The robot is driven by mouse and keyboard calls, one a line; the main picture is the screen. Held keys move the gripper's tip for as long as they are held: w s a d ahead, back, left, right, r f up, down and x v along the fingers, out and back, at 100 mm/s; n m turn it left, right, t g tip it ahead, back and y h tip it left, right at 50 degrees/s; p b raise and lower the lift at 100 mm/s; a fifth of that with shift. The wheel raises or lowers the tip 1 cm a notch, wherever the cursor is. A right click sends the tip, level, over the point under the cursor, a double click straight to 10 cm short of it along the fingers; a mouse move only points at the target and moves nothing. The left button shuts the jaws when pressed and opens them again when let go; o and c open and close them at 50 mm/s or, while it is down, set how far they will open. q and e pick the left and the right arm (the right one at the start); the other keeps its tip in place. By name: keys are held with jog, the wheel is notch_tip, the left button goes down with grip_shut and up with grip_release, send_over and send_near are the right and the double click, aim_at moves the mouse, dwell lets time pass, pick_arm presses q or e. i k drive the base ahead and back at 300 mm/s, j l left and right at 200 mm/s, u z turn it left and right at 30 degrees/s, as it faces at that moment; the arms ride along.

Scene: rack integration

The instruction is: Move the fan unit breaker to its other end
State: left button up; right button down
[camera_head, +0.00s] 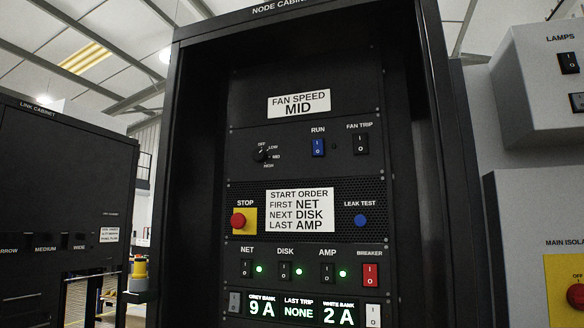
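In the head view, no switch is labelled "fan unit breaker". A black rocker labelled FAN TRIP (361,144) sits at the right of the fan panel (240,146), marked I above and O below. A red rocker labelled BREAKER (370,275) sits lower, at the right end of the NET, DISK and AMP row, also marked I and O. I cannot tell surely which end of either rocker is pressed in. Neither of my grippers is in view.
The fan panel also has a blue RUN rocker (318,147) and a speed dial (263,154). Below are a red STOP button (238,220) and a blue leak test button (360,220). Cabinet side walls (438,170) frame the recessed panels. The lamps box (535,85) stands right.

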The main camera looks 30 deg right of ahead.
aim_at(360, 140)
jog(key=z, duration=1.4)
